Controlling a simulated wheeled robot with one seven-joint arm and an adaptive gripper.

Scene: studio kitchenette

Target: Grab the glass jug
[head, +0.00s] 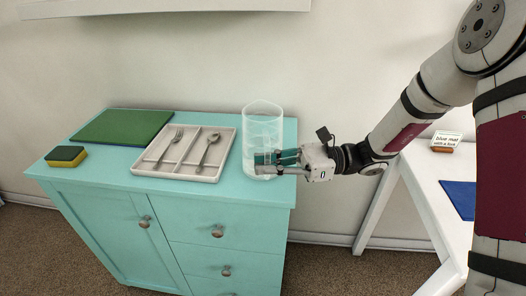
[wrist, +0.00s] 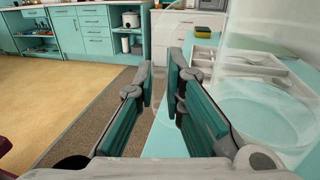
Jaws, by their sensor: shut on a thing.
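The clear glass jug (head: 262,120) stands upright at the right end of the turquoise cabinet top, beside the cutlery tray. In the wrist view the jug (wrist: 270,100) fills the right side, very close and see-through. My gripper (head: 276,157) reaches in from the right at the jug's lower half. In the wrist view my gripper (wrist: 160,88) has its fingers a small gap apart, shut on a part of the jug at its side. The held part is hard to make out because the glass is clear.
A grey cutlery tray (head: 187,174) with a fork (head: 170,146) and a spoon (head: 209,149) lies left of the jug. A green board (head: 124,126) and a sponge (head: 66,156) are farther left. A white table (head: 425,200) with a blue mat (head: 460,197) stands at right.

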